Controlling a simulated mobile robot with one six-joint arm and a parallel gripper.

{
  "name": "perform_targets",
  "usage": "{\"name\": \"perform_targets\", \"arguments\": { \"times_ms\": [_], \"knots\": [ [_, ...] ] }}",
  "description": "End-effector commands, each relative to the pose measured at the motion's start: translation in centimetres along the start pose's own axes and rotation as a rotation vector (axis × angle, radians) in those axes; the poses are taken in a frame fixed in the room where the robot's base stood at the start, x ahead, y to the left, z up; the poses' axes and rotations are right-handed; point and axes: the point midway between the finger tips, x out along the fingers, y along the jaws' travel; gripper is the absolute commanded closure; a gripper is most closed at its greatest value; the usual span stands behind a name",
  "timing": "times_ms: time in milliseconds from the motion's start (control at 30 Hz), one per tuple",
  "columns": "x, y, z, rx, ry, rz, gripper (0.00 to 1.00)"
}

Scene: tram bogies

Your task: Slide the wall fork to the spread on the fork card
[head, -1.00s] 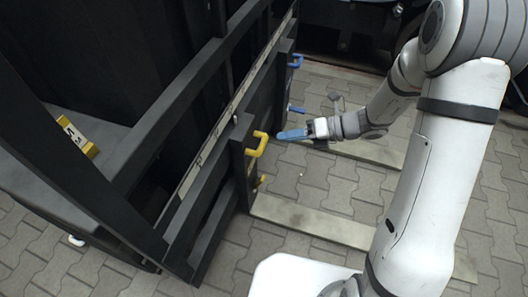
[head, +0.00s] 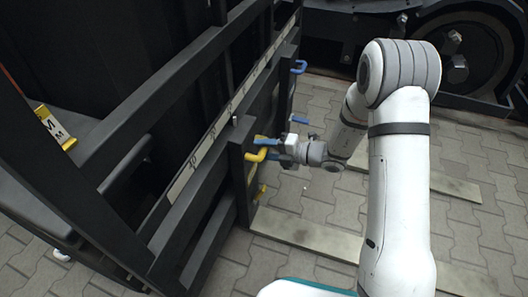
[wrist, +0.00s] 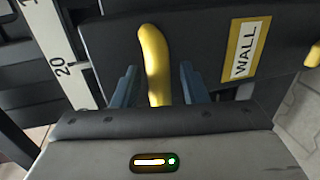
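The wall fork's yellow handle (head: 256,157) sticks out from a black upright (head: 243,172) on the dark carriage. It also shows in the wrist view (wrist: 156,62), beside a yellow-edged plate reading WALL (wrist: 245,50). My gripper (head: 262,142) is at this handle. In the wrist view my gripper's (wrist: 157,80) two blue fingers stand on either side of the handle, with a gap on each side, so it is open around it. A pale scale strip (head: 180,185) runs along the carriage; 20 is readable in the wrist view. I cannot make out the fork card.
A blue handle (head: 299,67) is farther along the carriage. Two pale flat bars lie low over the paving, one near (head: 310,234) and one farther right (head: 455,187). A yellow plate marked M (head: 54,127) is at left. A dark wheel assembly (head: 455,45) stands behind.

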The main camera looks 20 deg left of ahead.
Motion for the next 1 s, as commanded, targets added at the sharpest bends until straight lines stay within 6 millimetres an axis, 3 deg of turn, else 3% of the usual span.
{"name": "perform_targets", "arguments": {
  "times_ms": [267,767,1000],
  "knots": [
    [0.27,0.07,0.00,0.000,0.000,0.000,0.61],
    [0.38,0.08,-0.08,-0.001,0.002,0.000,1.00],
    [0.39,0.08,-0.10,-0.001,0.003,0.000,1.00]
  ]
}}
